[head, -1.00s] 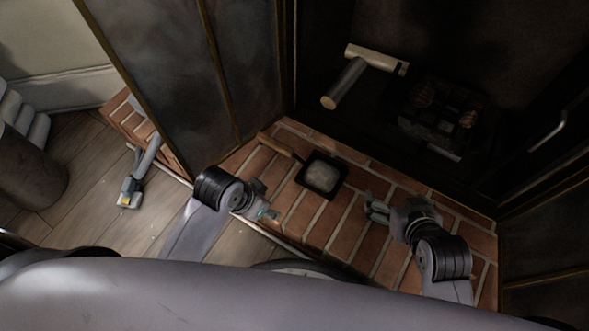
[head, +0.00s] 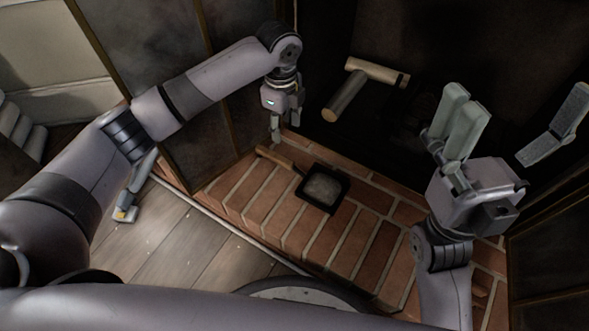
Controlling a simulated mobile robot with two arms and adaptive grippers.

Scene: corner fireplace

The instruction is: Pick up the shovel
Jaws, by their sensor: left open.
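The shovel (head: 323,188) lies on the brick hearth in the head view, with a square black pan holding greyish ash-like matter. Its wooden handle points up and left. My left gripper (head: 284,128) is open and points down, just above and beyond the handle in the picture. It looks empty, and its exact height over the handle is hard to tell. My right gripper (head: 507,132) is raised at the right, its fingers spread wide, open and empty, apart from the shovel.
The brick hearth (head: 376,245) is mostly clear around the shovel. Logs (head: 350,97) lie in the dark firebox behind. Glass panels (head: 165,100) stand at the left and right. A grey-handled tool (head: 128,205) leans at the left, partly hidden by my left arm.

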